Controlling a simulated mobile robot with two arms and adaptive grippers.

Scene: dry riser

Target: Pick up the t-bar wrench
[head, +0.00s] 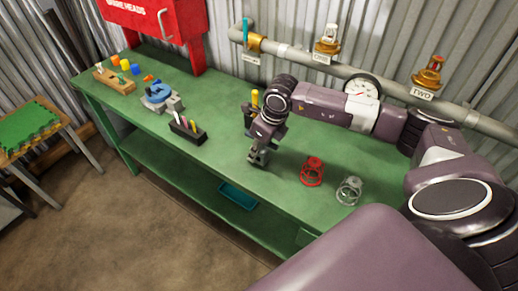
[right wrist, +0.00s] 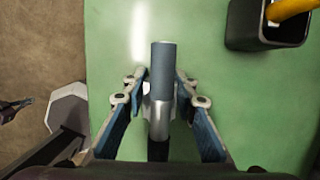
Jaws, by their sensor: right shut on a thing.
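In the right wrist view a bar with a blue-grey grip and a silver metal section (right wrist: 161,75), seemingly the t-bar wrench, lies between the blue-padded fingers of my right gripper (right wrist: 160,112). The gripper is shut on it. The bar's near end is hidden by the gripper. In the head view my right gripper (head: 259,157) points down at the front part of the green workbench (head: 225,150). The wrench cannot be made out there. I cannot tell whether it touches the bench. My left gripper does not show in the head view.
A black holder (head: 188,132) with tools, a blue vise (head: 158,96) and a wooden block (head: 114,81) stand left along the bench. A red cage-like part (head: 312,171) and a grey one (head: 349,190) stand right. A pipe with valves (head: 340,68) runs behind.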

